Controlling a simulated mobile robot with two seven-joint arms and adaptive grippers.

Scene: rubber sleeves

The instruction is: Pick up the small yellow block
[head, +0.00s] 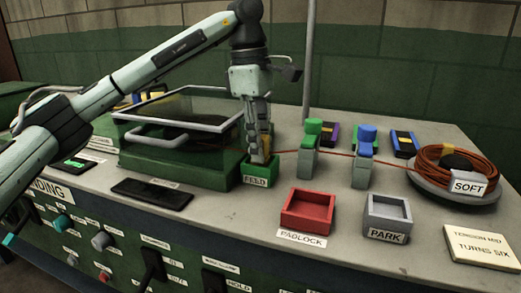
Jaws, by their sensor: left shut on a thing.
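My left gripper (260,157) points straight down over the small green box marked FEED (260,175). Its fingers are shut on a small yellow block (266,143), of which only a narrow yellow-orange part shows between and beside the dark fingers. The fingertips reach the top of the green box; I cannot tell whether the block touches it. My right gripper is not in view.
A green case with a clear lid (190,110) stands left of the gripper. A red tray (307,211) and a grey tray (387,217) lie in front. Green (309,150) and blue-topped (364,158) posts guide an orange cord from a coil (455,165).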

